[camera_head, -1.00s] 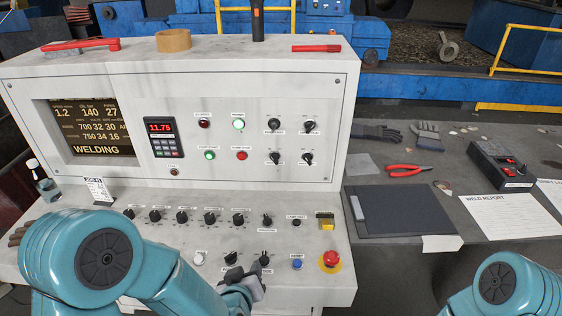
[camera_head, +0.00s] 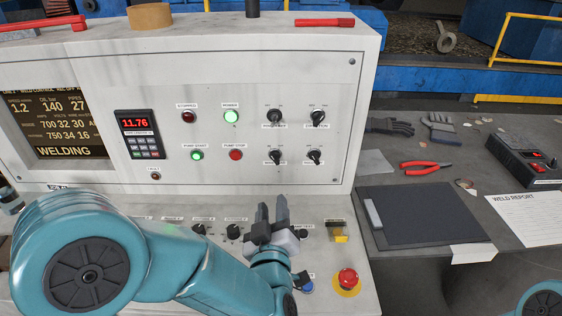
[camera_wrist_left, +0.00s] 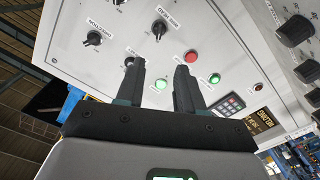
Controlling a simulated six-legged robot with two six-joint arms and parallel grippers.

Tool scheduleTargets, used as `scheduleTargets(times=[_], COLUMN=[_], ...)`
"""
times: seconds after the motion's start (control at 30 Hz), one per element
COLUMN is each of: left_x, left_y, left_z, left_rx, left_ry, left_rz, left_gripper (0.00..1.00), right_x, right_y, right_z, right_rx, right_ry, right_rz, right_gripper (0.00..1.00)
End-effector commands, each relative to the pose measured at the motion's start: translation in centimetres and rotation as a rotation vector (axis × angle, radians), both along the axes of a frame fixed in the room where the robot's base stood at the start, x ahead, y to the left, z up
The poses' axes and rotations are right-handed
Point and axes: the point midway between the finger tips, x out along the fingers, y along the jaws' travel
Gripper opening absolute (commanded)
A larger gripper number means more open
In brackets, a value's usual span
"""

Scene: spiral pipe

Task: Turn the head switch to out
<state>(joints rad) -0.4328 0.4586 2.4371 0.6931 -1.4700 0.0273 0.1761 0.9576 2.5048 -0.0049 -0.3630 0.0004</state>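Several black rotary switches sit at the right of the upright panel: top left (camera_head: 275,117), top right (camera_head: 317,117), bottom left (camera_head: 275,157) and bottom right (camera_head: 315,157). In the left wrist view, the bottom left switch (camera_wrist_left: 160,30) and top right switch (camera_wrist_left: 93,38) show clearly; the top left one is partly behind a finger. My left gripper (camera_head: 271,213) is below the switches, over the sloping console, fingers pointing up. Its fingers are apart and empty, as the left wrist view (camera_wrist_left: 158,82) shows. My right gripper is out of view.
A red pump-stop button (camera_head: 236,155), green pump-start button (camera_head: 197,155) and lit power lamp (camera_head: 231,117) are left of the switches. A red emergency button (camera_head: 347,278) is on the console. A clipboard (camera_head: 415,222) and pliers (camera_head: 425,167) lie on the table at right.

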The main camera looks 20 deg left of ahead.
Motion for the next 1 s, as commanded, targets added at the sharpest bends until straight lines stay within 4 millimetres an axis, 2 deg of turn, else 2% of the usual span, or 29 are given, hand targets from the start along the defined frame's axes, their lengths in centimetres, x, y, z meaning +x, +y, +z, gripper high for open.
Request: scheduleTargets(times=[0.17, 0.27, 0.7, 0.83, 1.0], left_x=[0.8, 2.4, 12.1, 13.9, 15.1], left_y=[0.4, 1.0, 3.8, 4.3, 4.6], left_z=[0.3, 0.4, 0.3, 0.2, 0.1], left_rx=[-0.002, -0.002, -0.001, -0.002, -0.001], left_ry=[-0.005, -0.005, -0.004, -0.004, -0.004], left_rz=[0.012, 0.015, 0.01, 0.008, 0.006], left_gripper=[0.37, 0.37, 0.37, 0.37, 0.37], right_x=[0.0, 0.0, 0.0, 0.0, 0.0], right_y=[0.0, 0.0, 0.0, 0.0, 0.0], right_z=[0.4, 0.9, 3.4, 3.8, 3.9], right_rx=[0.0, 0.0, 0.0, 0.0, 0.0], right_ry=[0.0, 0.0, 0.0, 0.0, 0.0], right_rz=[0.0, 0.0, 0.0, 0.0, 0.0], right_gripper=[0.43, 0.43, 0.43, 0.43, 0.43])
